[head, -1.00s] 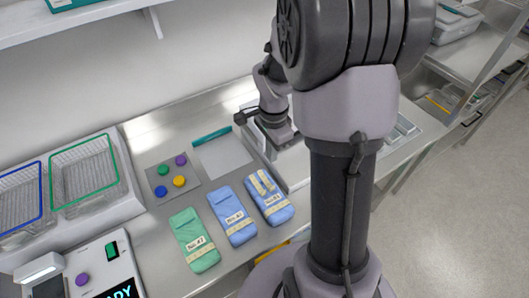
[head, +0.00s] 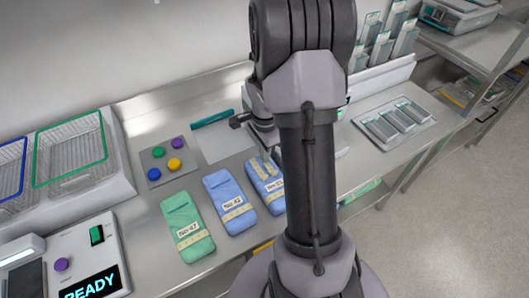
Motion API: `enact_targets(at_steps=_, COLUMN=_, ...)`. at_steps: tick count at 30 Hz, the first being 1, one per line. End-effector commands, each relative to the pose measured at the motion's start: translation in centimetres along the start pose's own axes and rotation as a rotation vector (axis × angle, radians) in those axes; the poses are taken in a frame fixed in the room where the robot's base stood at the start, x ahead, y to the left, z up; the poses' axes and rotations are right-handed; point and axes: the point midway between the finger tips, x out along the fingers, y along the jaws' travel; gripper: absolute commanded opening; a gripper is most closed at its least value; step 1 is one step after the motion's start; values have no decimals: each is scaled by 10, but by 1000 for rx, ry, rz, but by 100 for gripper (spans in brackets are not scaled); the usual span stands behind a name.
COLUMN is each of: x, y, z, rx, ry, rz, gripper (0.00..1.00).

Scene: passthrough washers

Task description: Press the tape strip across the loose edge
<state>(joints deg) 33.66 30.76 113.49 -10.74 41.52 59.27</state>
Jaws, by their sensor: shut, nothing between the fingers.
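Three sterile-looking pouches lie in a row on the metal bench. The green pouch (head: 178,212) is labelled No.47 and the middle blue pouch (head: 222,186) No.42, each with a pale tape band across its lower end. The right blue pouch (head: 272,184) is partly hidden by my arm, and its label is only partly readable. Two short pale tape strips (head: 265,168) lie close together on its upper part; I cannot tell which edge is loose. Part of my wrist shows just beyond this pouch, left of my upright arm link.
Coloured buttons (head: 175,163) sit on a grey plate beside a pale sheet (head: 222,140) and a teal bar (head: 212,118). Wire baskets (head: 70,158) and a READY device (head: 75,262) stand left. A tray of grey packs (head: 396,122) lies right.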

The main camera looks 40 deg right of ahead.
Motion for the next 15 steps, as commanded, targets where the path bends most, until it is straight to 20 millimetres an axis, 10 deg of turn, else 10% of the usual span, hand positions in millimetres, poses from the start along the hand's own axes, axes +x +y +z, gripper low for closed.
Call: enact_targets(at_steps=15, x=3, y=0, z=0, rx=0, ry=0, rz=0, gripper=0)
